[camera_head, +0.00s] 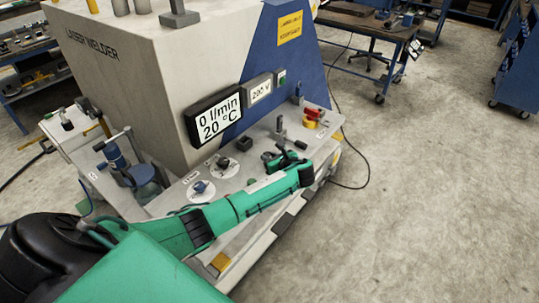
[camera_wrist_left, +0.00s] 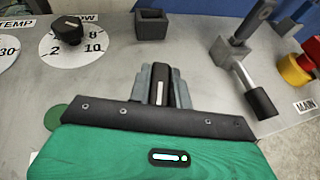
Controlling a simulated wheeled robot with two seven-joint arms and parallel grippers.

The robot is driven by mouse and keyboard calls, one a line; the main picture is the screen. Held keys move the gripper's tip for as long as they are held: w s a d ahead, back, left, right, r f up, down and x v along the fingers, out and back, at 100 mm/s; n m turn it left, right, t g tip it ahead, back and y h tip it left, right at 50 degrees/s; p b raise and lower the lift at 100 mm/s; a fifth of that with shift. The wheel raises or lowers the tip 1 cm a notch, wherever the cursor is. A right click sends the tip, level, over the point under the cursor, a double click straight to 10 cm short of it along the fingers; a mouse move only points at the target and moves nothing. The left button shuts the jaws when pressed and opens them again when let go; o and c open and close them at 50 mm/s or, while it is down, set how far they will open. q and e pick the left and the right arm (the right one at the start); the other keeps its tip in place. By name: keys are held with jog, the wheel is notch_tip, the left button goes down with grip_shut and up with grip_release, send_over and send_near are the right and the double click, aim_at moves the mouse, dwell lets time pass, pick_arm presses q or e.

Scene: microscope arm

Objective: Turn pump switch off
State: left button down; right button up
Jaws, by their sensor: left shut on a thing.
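In the left wrist view, the grey fingers of my left gripper (camera_wrist_left: 161,86) are closed on a black switch (camera_wrist_left: 160,92) with a white mark, taken to be the pump switch. The switch is partly hidden between the fingers, so its setting and label cannot be read. In the head view my left gripper (camera_head: 271,158) is low over the grey control panel of the laser welder, and its hand hides the switch. The display (camera_head: 214,117) reads 0 l/min and 20 °C. My right gripper is not in view.
The flow dial (camera_head: 223,163) and temperature dial (camera_head: 200,188) lie left of my gripper. A black square block (camera_head: 244,143) is behind it. A lever switch (camera_head: 280,126) and a red and yellow emergency stop (camera_head: 313,115) stand at the back right. Open floor lies right.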

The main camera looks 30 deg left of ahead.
pick_arm(q)
jog(key=shift+w+n+g+y, duration=0.1)
jog(key=shift+n+g+y, duration=0.4)
jog(key=shift+n+g, duration=1.1)
jog(key=shift+g, duration=0.2)
jog(key=shift+r+n, duration=0.1)
jog(key=shift+n, duration=0.2)
jog(key=c, duration=1.3)
grip_release()
